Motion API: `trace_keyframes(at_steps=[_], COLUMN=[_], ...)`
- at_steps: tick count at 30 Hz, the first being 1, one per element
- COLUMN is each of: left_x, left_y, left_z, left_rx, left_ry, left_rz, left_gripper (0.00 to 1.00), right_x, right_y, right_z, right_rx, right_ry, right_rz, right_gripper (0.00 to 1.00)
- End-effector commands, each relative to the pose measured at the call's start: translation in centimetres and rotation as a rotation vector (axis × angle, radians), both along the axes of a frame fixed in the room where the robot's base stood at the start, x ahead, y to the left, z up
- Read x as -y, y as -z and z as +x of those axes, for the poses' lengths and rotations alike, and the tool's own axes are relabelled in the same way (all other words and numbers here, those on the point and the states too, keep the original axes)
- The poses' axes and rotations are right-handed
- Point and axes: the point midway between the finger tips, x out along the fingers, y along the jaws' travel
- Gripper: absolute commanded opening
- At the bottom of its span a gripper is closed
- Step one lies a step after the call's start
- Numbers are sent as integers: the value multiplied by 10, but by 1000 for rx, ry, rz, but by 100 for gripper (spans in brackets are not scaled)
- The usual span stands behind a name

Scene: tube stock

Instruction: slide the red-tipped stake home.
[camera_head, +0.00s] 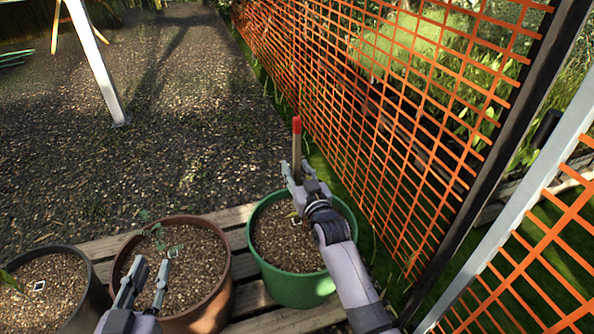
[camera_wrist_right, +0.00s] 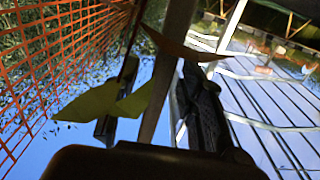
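The red-tipped stake (camera_head: 297,148) stands about upright at the far side of the green pot (camera_head: 266,262); its lower part is hidden behind my right gripper. My right gripper (camera_head: 296,166) is around the stake, with one finger on each side. In the right wrist view, the stake (camera_wrist_right: 168,82) runs between the fingers (camera_wrist_right: 160,100), with a visible gap on its left side, so the fingers look open. My left gripper (camera_head: 153,270) is open and empty, over the near side of the terracotta pot (camera_head: 222,300).
A dark pot (camera_head: 92,290) is at the left. The pots stand on wooden slats (camera_head: 110,246). Orange netting (camera_head: 350,130) rises close to the right of the stake. Leaves (camera_wrist_right: 110,101) show close to my right fingers. Open gravel (camera_head: 170,150) lies beyond the pots.

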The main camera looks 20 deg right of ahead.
Motion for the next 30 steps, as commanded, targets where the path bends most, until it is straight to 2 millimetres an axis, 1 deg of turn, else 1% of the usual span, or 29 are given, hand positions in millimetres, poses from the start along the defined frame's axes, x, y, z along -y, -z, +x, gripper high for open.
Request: trace_keyframes(at_steps=[5, 8, 11, 18, 21, 25, 30], left_x=[0, 0, 0, 0, 0, 0, 0], left_y=[-1, -1, 0, 0, 0, 0, 0], left_z=[1, 1, 1, 0, 0, 0, 0], left_rx=[3, 2, 2, 1, 1, 0, 0], left_ry=[-1, -1, 0, 0, 0, 0, 0], left_rz=[0, 0, 0, -1, -1, -1, -1], left_gripper=[25, 25, 25, 25, 25, 25, 25], right_x=[0, 0, 1, 3, 3, 4, 4], right_y=[1, 2, 2, 2, 1, 1, 0], right_z=[-1, -8, -23, -75, -94, -111, -120], right_rx=[-1, -3, -3, -3, -3, -2, -1], right_ry=[0, 0, 0, 0, 0, 0, 0], right_rz=[0, 0, 0, 0, 0, 0, 0], right_gripper=[37, 37, 37, 37, 37, 37, 37])
